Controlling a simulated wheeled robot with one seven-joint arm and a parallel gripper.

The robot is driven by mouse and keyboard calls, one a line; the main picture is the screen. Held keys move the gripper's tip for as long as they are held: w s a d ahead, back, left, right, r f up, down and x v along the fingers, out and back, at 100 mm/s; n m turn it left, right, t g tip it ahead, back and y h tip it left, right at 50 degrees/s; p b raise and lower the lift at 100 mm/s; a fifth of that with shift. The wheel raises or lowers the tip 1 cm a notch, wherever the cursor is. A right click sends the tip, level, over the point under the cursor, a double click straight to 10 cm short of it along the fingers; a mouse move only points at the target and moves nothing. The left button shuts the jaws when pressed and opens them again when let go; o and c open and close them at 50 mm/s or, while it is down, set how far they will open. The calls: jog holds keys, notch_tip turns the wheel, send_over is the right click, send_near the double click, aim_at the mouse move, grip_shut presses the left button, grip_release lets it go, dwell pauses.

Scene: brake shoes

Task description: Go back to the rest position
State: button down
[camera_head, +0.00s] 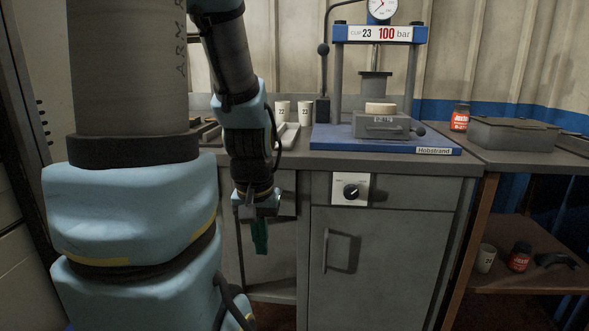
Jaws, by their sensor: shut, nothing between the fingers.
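My gripper (260,240) hangs at the end of my arm, pointing down in front of the grey cabinet (390,265), below the level of the bench top. Its green fingers look closed together, with nothing visible between them. It is apart from the cabinet front and from everything on the bench. My arm's large blue links fill the left of the view and hide part of the bench behind them.
A press (378,34) with a gauge stands on a blue base; a pale disc (381,108) sits on its block. Two white cups (282,110) stand left of it. A grey box (512,134) and red jar (460,117) are on the right bench, with more items on the shelf below.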

notch_tip(320, 180, up, 19)
jog(key=p, duration=1.7)
jog(key=shift+p, duration=0.35)
